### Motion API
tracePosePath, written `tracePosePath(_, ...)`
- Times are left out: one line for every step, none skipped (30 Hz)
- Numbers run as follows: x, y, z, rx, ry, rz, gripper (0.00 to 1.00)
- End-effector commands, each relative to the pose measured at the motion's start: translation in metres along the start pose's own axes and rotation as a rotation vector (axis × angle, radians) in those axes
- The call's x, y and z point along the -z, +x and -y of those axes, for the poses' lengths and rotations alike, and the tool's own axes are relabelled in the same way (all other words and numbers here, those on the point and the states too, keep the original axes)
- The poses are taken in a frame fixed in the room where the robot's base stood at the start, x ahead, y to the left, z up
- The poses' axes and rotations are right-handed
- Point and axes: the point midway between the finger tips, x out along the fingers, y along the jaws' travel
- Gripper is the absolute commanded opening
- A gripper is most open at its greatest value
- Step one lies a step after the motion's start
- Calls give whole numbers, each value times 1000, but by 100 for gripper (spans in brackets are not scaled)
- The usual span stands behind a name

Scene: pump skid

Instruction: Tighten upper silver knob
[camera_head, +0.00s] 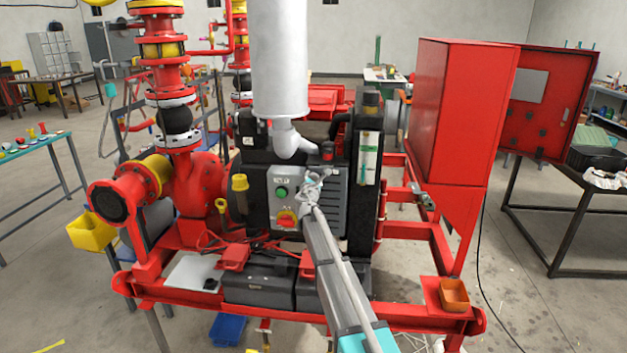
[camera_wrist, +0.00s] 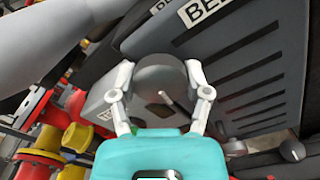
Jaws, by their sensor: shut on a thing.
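In the wrist view the two fingers of my gripper (camera_wrist: 159,76) stand on either side of a round grey knob (camera_wrist: 160,72) and are shut on it. The knob has a small white mark on its face. In the head view my gripper (camera_head: 314,188) is at the front of the dark engine housing, just right of the grey control box (camera_head: 273,207). The knob is mostly hidden behind my gripper there, and I cannot tell how far it is turned.
The control box carries a green button (camera_head: 282,192) and a red-yellow switch (camera_head: 286,219). A white pipe (camera_head: 279,60) rises above the gripper. A red cabinet (camera_head: 455,110) stands at right, and black boxes (camera_head: 258,287) lie below on the red skid.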

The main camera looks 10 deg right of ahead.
Motion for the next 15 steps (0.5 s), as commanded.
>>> tracePosePath(0, 1, 0, 0, -17, 0, 15)
tracePosePath(0, 1, 0, 0, -26, 0, 15)
tracePosePath(0, 1, 0, 0, -37, 0, 15)
tracePosePath(0, 1, 0, 0, -43, 0, 15)
tracePosePath(0, 1, 0, 0, -48, 0, 15)
tracePosePath(0, 1, 0, 0, -54, 0, 15)
tracePosePath(0, 1, 0, 0, -57, 0, 15)
tracePosePath(0, 1, 0, 0, -59, 0, 15)
tracePosePath(0, 1, 0, 0, -61, 0, 15)
tracePosePath(0, 1, 0, 0, -62, 0, 15)
tracePosePath(0, 1, 0, 0, -62, 0, 15)
tracePosePath(0, 1, 0, 0, -62, 1, 15)
tracePosePath(0, 1, 0, 0, -62, 1, 15)
tracePosePath(0, 1, 0, 0, -62, 1, 15)
tracePosePath(0, 1, 0, 0, -61, 0, 15)
